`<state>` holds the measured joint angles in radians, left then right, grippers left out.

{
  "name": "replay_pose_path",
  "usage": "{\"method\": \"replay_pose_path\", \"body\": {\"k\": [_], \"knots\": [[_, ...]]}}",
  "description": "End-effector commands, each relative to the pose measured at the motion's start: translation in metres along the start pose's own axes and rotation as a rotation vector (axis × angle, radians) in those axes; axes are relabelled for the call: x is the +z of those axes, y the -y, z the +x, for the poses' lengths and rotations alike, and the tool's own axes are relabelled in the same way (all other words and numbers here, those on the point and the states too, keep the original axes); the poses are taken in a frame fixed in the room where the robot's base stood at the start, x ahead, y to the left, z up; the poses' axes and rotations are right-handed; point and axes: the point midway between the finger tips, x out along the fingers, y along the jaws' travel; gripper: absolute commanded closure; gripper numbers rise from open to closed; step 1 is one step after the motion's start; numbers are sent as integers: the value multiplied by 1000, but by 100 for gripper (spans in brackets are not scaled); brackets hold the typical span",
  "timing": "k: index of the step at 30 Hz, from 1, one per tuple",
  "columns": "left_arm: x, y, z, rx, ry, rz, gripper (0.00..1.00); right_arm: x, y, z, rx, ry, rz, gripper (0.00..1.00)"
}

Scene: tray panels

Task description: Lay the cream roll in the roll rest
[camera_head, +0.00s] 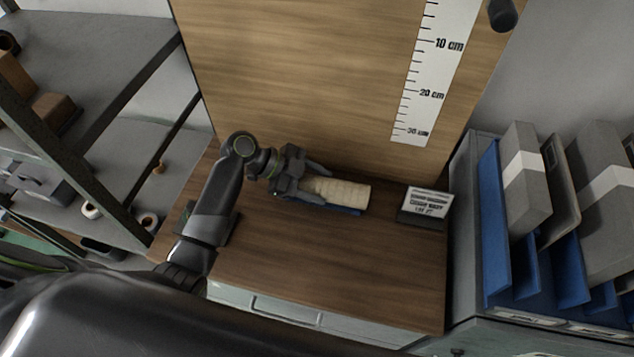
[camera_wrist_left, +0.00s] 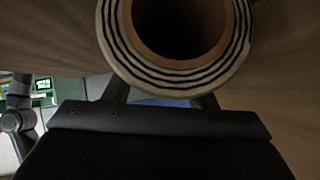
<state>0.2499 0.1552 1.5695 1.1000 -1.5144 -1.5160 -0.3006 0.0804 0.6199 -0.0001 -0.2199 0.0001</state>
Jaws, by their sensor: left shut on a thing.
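The cream roll (camera_head: 345,193) lies level near the back of the wooden counter, pointing right. In the left wrist view its hollow, ringed end (camera_wrist_left: 180,75) faces the camera. My left gripper (camera_head: 314,187) is shut on the roll's left end; its fingers also show in the left wrist view (camera_wrist_left: 160,97). A blue piece, which looks like the roll rest (camera_head: 347,211), shows just under the roll's front edge. The roll hides most of it, and I cannot tell whether the two touch. My right gripper is not in view.
A small sign on a dark stand (camera_head: 426,203) stands on the wooden counter (camera_head: 330,255), right of the roll. A wooden back panel (camera_head: 300,70) with a ruler strip (camera_head: 433,75) rises behind. Blue dividers with grey boxes (camera_head: 525,175) stand at right. The counter's front is clear.

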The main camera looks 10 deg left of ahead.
Motion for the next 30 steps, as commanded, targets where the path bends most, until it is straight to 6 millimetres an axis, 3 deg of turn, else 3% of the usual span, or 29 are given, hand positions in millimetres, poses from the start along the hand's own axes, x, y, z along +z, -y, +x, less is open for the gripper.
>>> {"method": "replay_pose_path", "body": {"k": [2, 3, 8, 20, 30], "knots": [[-1, 1, 0, -1, -2, 2, 85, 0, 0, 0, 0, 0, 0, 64], [-1, 1, 0, -1, -2, 2, 46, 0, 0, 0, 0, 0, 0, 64], [-1, 0, 0, -1, -1, 1, 25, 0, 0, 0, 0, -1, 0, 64], [0, 0, -8, 0, 2, -1, 23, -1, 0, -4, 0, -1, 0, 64], [-1, 1, -80, 0, 7, 0, 23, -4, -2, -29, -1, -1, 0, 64]]}}
